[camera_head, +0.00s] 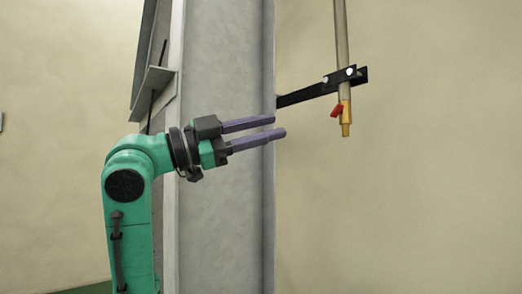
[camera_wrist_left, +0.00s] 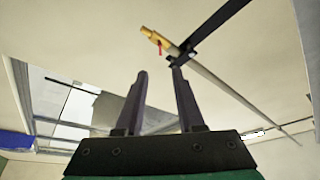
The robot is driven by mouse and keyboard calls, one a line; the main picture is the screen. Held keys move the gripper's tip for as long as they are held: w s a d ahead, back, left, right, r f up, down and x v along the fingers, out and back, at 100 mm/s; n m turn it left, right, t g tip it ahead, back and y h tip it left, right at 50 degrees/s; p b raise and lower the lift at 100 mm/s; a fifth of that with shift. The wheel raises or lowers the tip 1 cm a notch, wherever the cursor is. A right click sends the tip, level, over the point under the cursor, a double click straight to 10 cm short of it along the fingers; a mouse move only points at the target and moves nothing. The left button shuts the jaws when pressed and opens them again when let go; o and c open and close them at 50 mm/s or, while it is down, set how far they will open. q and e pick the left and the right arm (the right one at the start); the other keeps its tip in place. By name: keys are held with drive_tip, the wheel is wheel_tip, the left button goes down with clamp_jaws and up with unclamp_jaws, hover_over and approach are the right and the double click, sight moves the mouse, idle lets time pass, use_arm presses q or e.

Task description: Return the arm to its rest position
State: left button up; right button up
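My left gripper (camera_head: 279,127) is open and empty in the head view, in front of the grey column. Its two purple fingers are apart and point right, toward the pipe with the valve. My green left arm rises from the bottom left. The left wrist view also shows the fingers (camera_wrist_left: 158,72) spread with nothing between them. My right gripper shows in neither view.
A grey column (camera_head: 222,220) stands behind my left gripper. A black bracket (camera_head: 310,92) reaches from it to a vertical pipe (camera_head: 342,40). The pipe ends in a brass valve (camera_head: 346,115) with a red handle (camera_head: 337,110). The space at the right is free.

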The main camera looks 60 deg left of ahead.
use_arm(q)
drive_tip(key=shift+s+a+f, duration=0.15)
drive_tip(key=shift+s, duration=0.35)
